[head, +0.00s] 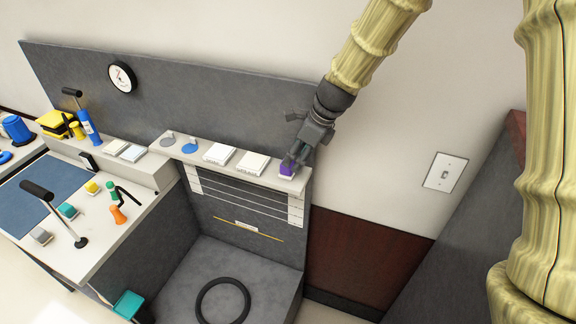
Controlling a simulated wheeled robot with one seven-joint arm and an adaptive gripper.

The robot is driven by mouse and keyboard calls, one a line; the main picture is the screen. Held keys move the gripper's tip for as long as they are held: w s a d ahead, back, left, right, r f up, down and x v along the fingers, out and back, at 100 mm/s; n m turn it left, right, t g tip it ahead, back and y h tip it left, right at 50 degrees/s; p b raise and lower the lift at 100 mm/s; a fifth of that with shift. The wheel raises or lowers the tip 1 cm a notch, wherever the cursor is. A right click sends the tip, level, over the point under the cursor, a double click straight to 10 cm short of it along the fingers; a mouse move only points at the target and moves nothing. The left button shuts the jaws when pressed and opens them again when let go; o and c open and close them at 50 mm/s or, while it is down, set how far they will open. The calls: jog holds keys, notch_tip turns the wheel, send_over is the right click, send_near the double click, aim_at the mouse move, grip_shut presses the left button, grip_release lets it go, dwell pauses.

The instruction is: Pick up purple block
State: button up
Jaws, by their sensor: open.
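The purple block (287,171) sits at the right end of a narrow white shelf (229,178). My gripper (292,160) reaches down from above right and its fingertips are at the block, overlapping its upper part in the picture. The gripper is open. Part of the block is hidden behind the fingers, and I cannot tell whether they touch it.
White pads (252,163) and a blue disc (190,148) lie left along the shelf. A grey panel (200,95) stands behind it. A desk (130,215) with small coloured items is at left. A black ring (223,283) lies below. A light switch (446,173) is on the wall at right.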

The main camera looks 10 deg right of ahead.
aim_at(287, 169)
jog(key=shift+w+a+r, duration=0.1)
jog(key=shift+w+a, duration=0.15)
jog(key=shift+a, duration=0.15)
jog(key=shift+p+x, duration=1.05)
jog(key=shift+x, duration=1.65)
jog(key=shift+r, duration=0.1)
jog(key=c, duration=1.1)
